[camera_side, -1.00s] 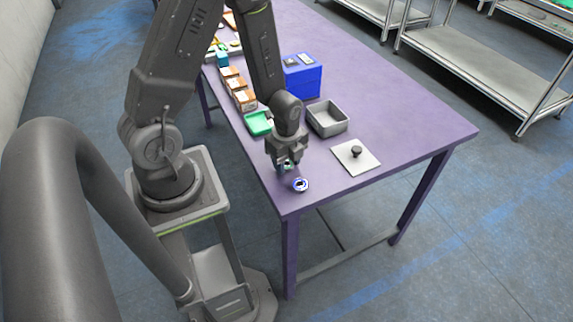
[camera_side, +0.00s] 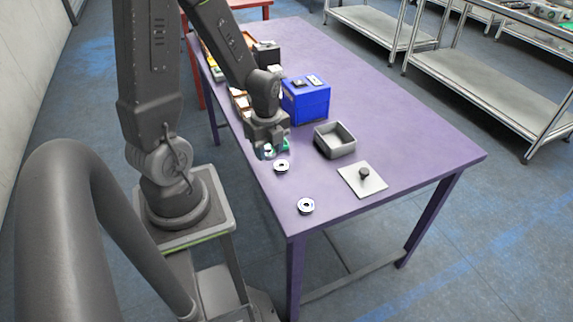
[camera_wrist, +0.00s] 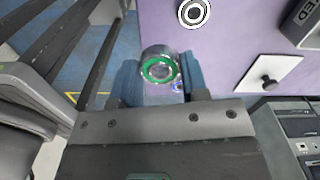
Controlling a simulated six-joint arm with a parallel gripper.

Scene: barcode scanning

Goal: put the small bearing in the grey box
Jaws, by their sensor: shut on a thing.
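My gripper (camera_side: 267,152) is shut on a bearing with a green ring (camera_wrist: 160,69), held between its blue fingertips above the table's near left edge. Another bearing (camera_side: 281,166) lies on the table just right of my gripper; it also shows at the top of the wrist view (camera_wrist: 193,12). I cannot tell which is the small one. The open grey box (camera_side: 335,153) stands to the right of my gripper and looks empty.
A light plate with a dark knob (camera_side: 364,177) lies in front of the grey box. A blue box (camera_side: 306,102) stands behind it. Several parts bins line the table's left edge, partly behind my arm. The purple table's right side (camera_side: 420,135) is clear.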

